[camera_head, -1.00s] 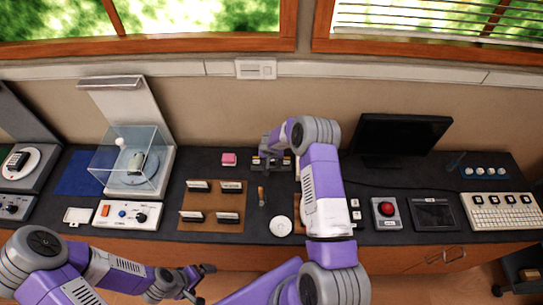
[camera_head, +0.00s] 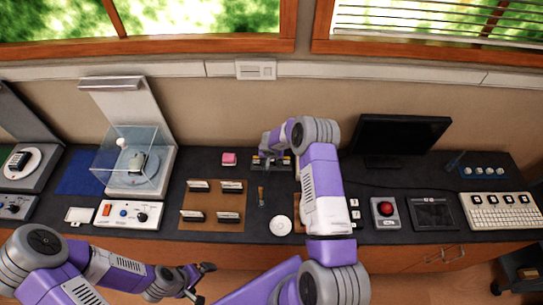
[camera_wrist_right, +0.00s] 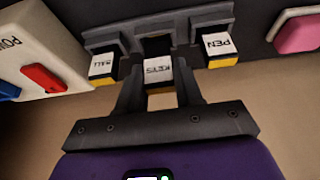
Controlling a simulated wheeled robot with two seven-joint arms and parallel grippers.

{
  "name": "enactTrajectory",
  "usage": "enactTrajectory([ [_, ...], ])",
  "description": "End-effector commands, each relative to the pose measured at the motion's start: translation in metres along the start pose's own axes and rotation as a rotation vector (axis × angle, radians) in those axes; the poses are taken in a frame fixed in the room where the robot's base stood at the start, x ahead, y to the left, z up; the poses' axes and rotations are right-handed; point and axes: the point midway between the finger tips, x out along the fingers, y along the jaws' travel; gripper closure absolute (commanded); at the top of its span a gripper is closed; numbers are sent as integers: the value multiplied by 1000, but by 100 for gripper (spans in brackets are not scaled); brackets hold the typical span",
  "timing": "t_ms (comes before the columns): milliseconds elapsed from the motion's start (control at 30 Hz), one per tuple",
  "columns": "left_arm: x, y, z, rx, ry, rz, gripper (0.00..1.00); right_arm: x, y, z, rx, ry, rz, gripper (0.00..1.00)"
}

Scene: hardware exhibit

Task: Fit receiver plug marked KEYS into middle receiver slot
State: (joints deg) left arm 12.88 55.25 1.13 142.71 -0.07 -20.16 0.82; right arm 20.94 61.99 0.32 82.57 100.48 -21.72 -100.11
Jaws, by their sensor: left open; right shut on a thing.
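In the right wrist view, the KEYS plug (camera_wrist_right: 157,72), with a white label face, is held between the fingers of my right gripper (camera_wrist_right: 160,98). It is lined up in front of the dark middle slot (camera_wrist_right: 156,45) of the grey receiver. I cannot tell whether its end has entered the slot. The BALL plug (camera_wrist_right: 103,66) and the PEN plug (camera_wrist_right: 218,45), white with yellow edges, sit in the slots on either side. In the head view, my right gripper (camera_head: 270,158) is over the receiver and hides its middle. My left gripper (camera_head: 200,280) is open and empty, before the counter's front edge.
A pink block (camera_head: 229,159) lies left of the receiver. A brown board (camera_head: 213,204) with several labelled plates and a white disc (camera_head: 281,226) are nearer the front. A white box with a red switch (camera_wrist_right: 42,77) shows at left in the wrist view. A monitor (camera_head: 402,135) stands right.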

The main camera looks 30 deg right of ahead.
Motion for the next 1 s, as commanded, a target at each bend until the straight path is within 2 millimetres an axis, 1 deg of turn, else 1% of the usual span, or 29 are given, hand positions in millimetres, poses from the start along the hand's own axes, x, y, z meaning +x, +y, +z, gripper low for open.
enactTrajectory([
  [367,1,0,0,0,0,0,0,1,0,1,0,0,0,93],
  [1000,5,-2,0,0,0,0,0,11,0,4,0,0,0,93],
])
